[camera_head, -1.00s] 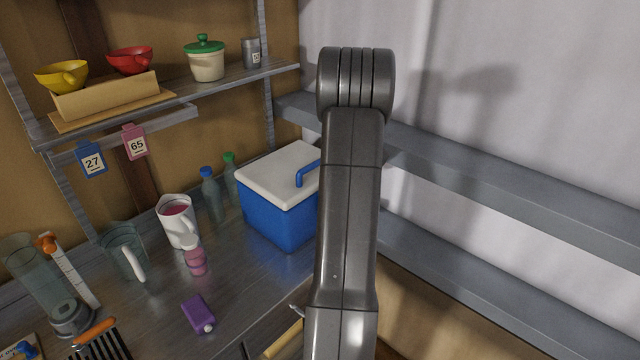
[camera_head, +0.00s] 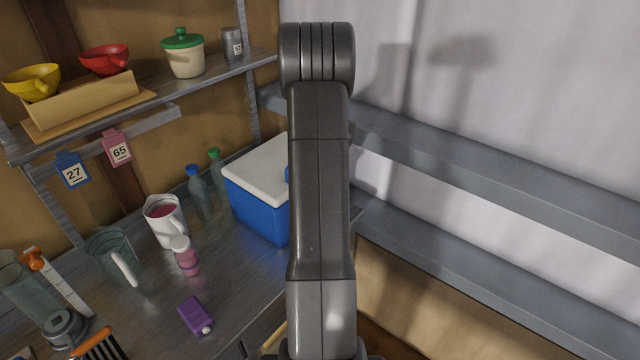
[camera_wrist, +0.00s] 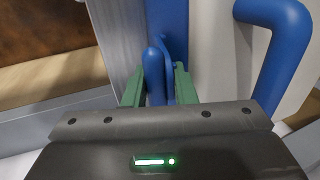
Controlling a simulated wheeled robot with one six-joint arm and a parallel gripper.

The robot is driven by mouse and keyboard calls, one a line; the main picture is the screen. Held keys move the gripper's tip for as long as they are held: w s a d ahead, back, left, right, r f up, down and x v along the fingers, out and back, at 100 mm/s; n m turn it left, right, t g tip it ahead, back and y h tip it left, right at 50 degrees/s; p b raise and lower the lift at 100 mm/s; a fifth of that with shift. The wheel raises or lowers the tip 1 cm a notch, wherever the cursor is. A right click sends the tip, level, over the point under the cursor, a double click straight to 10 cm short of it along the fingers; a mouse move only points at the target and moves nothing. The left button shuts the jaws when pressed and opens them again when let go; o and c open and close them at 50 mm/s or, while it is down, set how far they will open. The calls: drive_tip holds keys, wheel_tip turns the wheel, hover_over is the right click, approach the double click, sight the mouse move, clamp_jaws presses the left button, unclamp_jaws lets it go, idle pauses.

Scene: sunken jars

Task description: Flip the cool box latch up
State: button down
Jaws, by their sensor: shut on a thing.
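The cool box (camera_head: 257,205) has a blue body and a white lid (camera_head: 262,166). It stands on the metal counter, its right part hidden behind my arm in the head view. In the wrist view, the blue latch (camera_wrist: 154,72) sits between the two green fingers of my gripper (camera_wrist: 158,88), which is shut on it. A wider blue strip of the box is just beyond the latch. The blue lid handle (camera_wrist: 277,50) curves at the right of the wrist view, apart from the fingers. The head view does not show my gripper.
Grey rails (camera_head: 480,180) run along the wall at right.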

drive_tip(key=c, duration=1.4)
unclamp_jaws()
drive_tip(key=shift+s+f, duration=0.1)
drive_tip(key=shift+w, duration=0.2)
